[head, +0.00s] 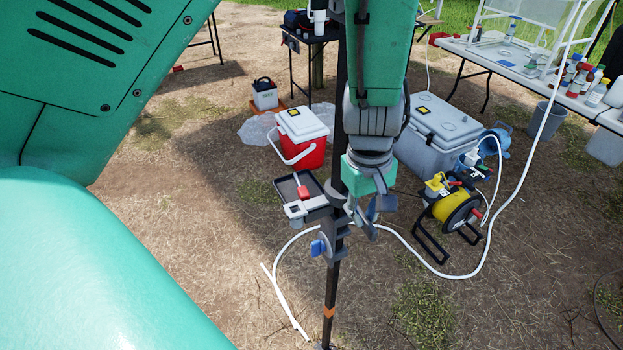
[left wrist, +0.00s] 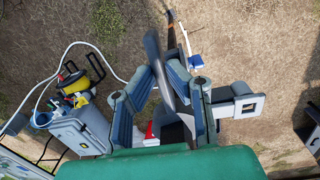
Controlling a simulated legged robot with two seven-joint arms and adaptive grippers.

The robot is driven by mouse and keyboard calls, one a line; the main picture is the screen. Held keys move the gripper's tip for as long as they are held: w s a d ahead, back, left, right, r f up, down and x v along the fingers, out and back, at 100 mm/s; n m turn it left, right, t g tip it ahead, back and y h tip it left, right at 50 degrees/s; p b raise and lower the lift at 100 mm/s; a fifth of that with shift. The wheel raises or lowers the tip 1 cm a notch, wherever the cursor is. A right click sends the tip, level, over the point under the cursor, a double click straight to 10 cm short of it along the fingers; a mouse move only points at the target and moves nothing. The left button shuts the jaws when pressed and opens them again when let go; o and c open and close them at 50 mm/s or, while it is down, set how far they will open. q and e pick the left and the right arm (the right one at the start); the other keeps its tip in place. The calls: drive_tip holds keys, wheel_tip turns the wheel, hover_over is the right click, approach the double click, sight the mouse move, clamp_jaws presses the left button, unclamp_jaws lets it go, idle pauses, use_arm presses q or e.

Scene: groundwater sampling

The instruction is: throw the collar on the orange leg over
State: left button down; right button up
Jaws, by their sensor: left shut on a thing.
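A dark upright leg (head: 332,285) with an orange mark (head: 329,311) stands in front of me in the head view. A dark grey collar (head: 336,226) sits around it, partly behind my gripper. A blue lever (head: 318,247) sticks out at the left of the leg; a blue piece also shows in the left wrist view (left wrist: 196,62). My left gripper (head: 366,214) is right beside the leg at collar height. In the left wrist view its fingers (left wrist: 161,92) are shut on a dark grey piece, which looks like the collar's handle. The collar's far side is hidden. My right gripper is not in view.
Behind stand a red cooler (head: 302,137), a grey cooler (head: 436,135) and a yellow reel (head: 456,208). A white hose (head: 507,220) runs over the ground. Bare ground lies in front of the leg.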

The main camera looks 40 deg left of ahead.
use_arm(q)
drive_tip(key=shift+s+f+y, duration=0.4)
drive_tip(key=shift+s+f, duration=0.15)
drive_tip(key=shift+f, duration=0.25)
drive_tip(key=shift+w+d, duration=0.1)
drive_tip(key=shift+w, duration=0.05)
drive_tip(key=shift+w+p, duration=0.15)
drive_tip(key=shift+p, duration=0.4)
drive_tip(key=c, duration=1.5)
unclamp_jaws()
drive_tip(key=shift+w+f, duration=0.1)
drive_tip(key=shift+w, duration=0.05)
drive_tip(key=shift+c, duration=0.2)
drive_tip(key=shift+n+h, duration=0.3)
drive_tip(key=shift+n, duration=0.1)
drive_tip(key=r, duration=0.9)
drive_tip(key=shift+w, duration=0.4)
